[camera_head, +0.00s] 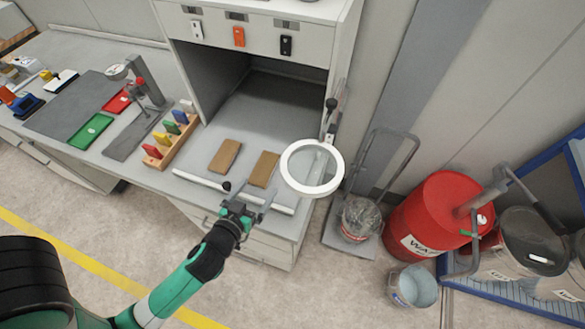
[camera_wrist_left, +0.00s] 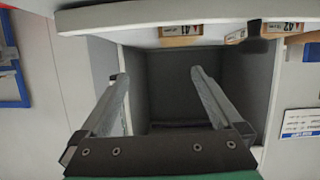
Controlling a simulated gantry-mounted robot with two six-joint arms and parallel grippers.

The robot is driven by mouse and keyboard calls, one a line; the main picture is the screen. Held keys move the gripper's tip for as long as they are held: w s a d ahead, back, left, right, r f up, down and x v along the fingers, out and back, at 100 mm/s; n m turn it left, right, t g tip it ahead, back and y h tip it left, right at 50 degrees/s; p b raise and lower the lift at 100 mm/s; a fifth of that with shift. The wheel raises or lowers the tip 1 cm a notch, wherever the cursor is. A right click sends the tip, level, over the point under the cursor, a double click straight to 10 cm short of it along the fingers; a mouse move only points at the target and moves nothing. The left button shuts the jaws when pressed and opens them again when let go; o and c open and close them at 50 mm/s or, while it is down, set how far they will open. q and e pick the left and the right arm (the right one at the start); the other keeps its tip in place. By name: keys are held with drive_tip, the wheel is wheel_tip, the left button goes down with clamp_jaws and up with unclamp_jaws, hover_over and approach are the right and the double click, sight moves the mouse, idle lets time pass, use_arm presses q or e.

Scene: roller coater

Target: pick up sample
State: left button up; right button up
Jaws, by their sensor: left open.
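Two flat brown blocks, likely the samples, lie side by side on the grey worktop: the left block (camera_head: 225,155) and the right block (camera_head: 263,169). In the left wrist view, wooden pieces with number labels, such as the one marked 41 (camera_wrist_left: 180,31), show at the top edge; I cannot tell which block each is. My left gripper (camera_head: 249,192) is open at the bench's front edge, just in front of the blocks. Its two fingers (camera_wrist_left: 158,76) are spread with nothing between them. My right gripper is not in view.
A white ring lamp (camera_head: 312,168) stands right of the blocks. A wooden rack (camera_head: 172,142) with coloured pieces is to their left. A white bar (camera_head: 200,180) runs along the front edge. A red drum (camera_head: 440,215) stands on the floor at the right.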

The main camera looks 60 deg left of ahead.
use_arm(q)
drive_tip(key=s, duration=0.1)
drive_tip(key=s+a, duration=0.1)
drive_tip(key=s+f, duration=0.1)
drive_tip(key=shift+s+a+g, duration=0.2)
drive_tip(key=shift+s+g, duration=0.1)
drive_tip(key=shift+g, duration=0.1)
approach(264, 168)
drive_tip(key=x, duration=0.3)
drive_tip(key=shift+w+a+f, duration=0.1)
drive_tip(key=shift+a+f, duration=0.05)
drive_tip(key=shift+f, duration=0.15)
drive_tip(key=x, duration=0.5)
drive_tip(key=shift+w+a+r, duration=0.1)
drive_tip(key=shift+r, duration=0.05)
drive_tip(key=c, duration=1.3)
drive_tip(key=shift+c, duration=0.2)
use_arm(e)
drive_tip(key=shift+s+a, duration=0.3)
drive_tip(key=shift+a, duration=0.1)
